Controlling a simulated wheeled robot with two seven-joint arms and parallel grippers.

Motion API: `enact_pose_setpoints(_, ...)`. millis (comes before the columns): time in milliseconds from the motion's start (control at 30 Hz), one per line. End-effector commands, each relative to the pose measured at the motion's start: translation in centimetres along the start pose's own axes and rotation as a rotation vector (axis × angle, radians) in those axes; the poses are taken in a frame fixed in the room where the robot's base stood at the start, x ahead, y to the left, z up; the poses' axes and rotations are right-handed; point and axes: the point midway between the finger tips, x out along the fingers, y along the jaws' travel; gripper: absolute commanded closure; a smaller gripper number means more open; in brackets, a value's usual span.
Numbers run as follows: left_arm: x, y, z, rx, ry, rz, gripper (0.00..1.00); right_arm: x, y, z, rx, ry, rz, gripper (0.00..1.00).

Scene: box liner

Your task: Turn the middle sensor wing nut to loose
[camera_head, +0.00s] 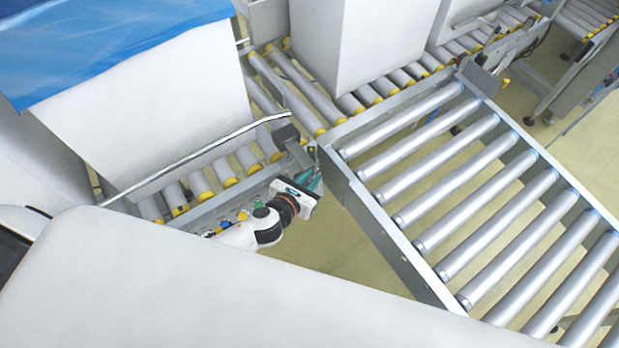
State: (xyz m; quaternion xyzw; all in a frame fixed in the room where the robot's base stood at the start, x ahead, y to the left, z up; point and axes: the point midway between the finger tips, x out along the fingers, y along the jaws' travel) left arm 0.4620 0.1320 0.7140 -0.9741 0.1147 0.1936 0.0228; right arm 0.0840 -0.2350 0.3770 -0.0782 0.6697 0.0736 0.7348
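My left gripper (314,181), with teal fingers on a white and black wrist, is at the near end of a small dark grey bracket (296,154) on the conveyor's side rail. The fingers are at or very close to the bracket's lower end; I cannot tell if they touch it. The fingertips are small and partly hidden, so their opening is unclear. No wing nut can be made out; the middle sensor and its nut are too small or hidden by the gripper and bracket. My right gripper is not in view.
A roller conveyor (400,219) with a grey side frame stands close to the gripper's right. A long thin rod (200,154) runs leftward from the bracket. White boxes stand on the far rollers, one with a blue liner (100,45). Yellow floor shows below the gripper.

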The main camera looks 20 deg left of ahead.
Motion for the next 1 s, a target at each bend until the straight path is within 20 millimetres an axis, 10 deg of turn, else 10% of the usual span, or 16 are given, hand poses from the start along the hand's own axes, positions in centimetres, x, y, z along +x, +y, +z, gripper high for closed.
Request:
enact_pose_setpoints(100,-0.02,-0.02,0.01,0.0,0.0,0.0,1.0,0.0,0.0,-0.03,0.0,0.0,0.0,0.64)
enact_pose_setpoints(1000,0.13,0.93,-0.01,-0.152,-0.002,-0.357,1.0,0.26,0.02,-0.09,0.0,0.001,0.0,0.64)
